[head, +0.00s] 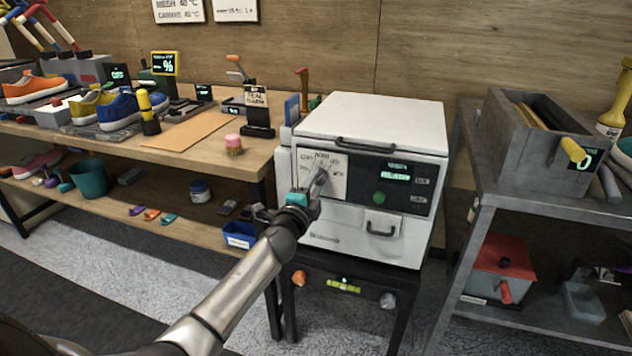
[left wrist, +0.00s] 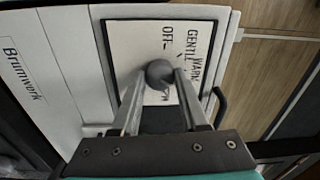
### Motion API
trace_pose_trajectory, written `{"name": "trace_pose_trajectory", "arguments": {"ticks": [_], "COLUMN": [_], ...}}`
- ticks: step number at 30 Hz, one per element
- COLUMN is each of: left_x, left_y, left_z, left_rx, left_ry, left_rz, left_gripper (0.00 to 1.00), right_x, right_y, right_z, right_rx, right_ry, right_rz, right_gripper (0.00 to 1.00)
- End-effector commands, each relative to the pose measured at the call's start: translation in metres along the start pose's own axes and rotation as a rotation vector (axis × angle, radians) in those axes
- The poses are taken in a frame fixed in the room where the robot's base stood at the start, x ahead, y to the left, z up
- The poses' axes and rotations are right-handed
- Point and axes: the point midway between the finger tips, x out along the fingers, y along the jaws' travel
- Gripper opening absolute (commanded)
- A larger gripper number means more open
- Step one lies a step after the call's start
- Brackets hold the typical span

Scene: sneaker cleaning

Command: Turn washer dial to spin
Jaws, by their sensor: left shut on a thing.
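The white washer (head: 372,128) stands on a dark stand, with its lid down. Its front has a pale dial plate (head: 326,166) at the left and a dark panel with a lit green display (head: 396,176) and a green button (head: 379,198). My left gripper (head: 318,184) is at the dial plate. In the left wrist view its two fingers are shut on the round grey dial knob (left wrist: 159,73), one on each side. Words such as OFF, GENTLE and WARM show around the knob; other labels are partly hidden. My right gripper is not in view.
A wooden bench (head: 205,150) with sneakers, including a blue one (head: 122,110), stands left of the washer. A grey metal shelf (head: 540,200) with a grey bin (head: 530,130) stands close on the right. A drawer handle (head: 381,230) sticks out below the panel.

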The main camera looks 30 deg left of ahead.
Motion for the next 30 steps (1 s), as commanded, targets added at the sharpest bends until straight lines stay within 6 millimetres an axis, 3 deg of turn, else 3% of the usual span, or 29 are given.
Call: {"name": "trace_pose_trajectory", "arguments": {"ticks": [18,30], "left_x": [0.000,0.000], "left_y": [-0.001,-0.001], "left_z": [0.001,0.001], "left_rx": [0.573,0.810], "left_ry": [0.019,0.026], "left_rz": [0.010,0.014], "left_gripper": [0.00,0.00], "right_x": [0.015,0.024], "right_y": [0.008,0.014], "right_z": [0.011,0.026], "right_rx": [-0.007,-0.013], "right_ry": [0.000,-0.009], "right_rz": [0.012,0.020], "right_gripper": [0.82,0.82]}}
